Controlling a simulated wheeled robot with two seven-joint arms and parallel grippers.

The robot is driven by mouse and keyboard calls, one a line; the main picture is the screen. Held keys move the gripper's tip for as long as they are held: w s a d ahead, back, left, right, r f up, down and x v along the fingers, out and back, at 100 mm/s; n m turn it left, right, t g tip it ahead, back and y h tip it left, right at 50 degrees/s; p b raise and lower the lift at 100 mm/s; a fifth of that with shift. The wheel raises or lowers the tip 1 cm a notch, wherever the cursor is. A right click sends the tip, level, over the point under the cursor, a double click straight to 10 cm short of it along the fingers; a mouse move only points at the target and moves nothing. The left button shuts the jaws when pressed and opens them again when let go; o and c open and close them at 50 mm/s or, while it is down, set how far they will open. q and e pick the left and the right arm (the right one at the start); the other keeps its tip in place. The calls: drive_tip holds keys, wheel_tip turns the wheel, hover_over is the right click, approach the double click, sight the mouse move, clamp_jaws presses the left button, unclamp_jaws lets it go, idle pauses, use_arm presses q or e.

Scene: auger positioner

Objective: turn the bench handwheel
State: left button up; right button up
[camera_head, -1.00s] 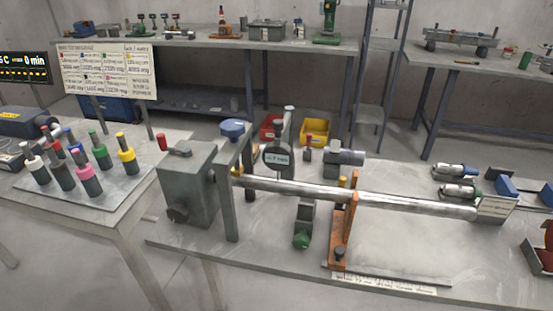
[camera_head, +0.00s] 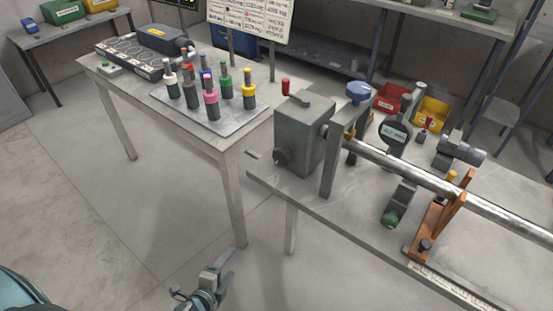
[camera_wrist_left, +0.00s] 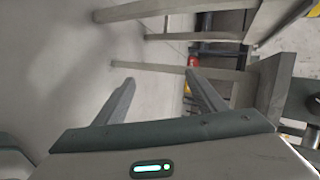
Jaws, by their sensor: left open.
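A grey gearbox-like block (camera_head: 305,130) stands at the left end of the bench (camera_head: 380,222). I cannot tell which of these is the bench handwheel. A long metal shaft (camera_head: 400,172) runs right from the block. My left gripper (camera_head: 207,280) is below and left of the block, over the floor, apart from everything. In the left wrist view its fingers (camera_wrist_left: 162,85) are spread and empty.
A side table (camera_head: 115,92) holds a plate of several colour-topped tools (camera_head: 211,105). Its legs and the bench legs stand near my left gripper. An orange bracket (camera_head: 437,225) holds the shaft. Red (camera_head: 391,98) and yellow (camera_head: 431,114) bins lie behind. Floor at the left is clear.

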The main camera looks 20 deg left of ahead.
sight(279, 161)
use_arm(q)
drive_tip(key=w+d+r+m+t+h, duration=0.1)
drive_tip(key=r+m+h, duration=0.1)
drive_tip(key=r+m, duration=0.5)
drive_tip(key=w+d+r+m+t+h+p, duration=0.1)
drive_tip(key=w+r+m+t+h, duration=0.1)
drive_tip(key=r+m, duration=0.6)
drive_tip(key=w+d+r+m+t+h+p, duration=0.1)
drive_tip(key=r+m, duration=0.6)
drive_tip(key=r, duration=0.8)
drive_tip(key=shift+w+d+r+m+t+h, duration=0.25)
drive_tip(key=shift+m+t+h, duration=0.15)
drive_tip(key=shift+h, duration=0.1)
use_arm(e)
drive_tip(key=shift+s+a+r, duration=0.1)
drive_tip(key=shift+s+r, duration=0.05)
drive_tip(key=shift+s, duration=1.05)
drive_tip(key=shift+s, duration=0.1)
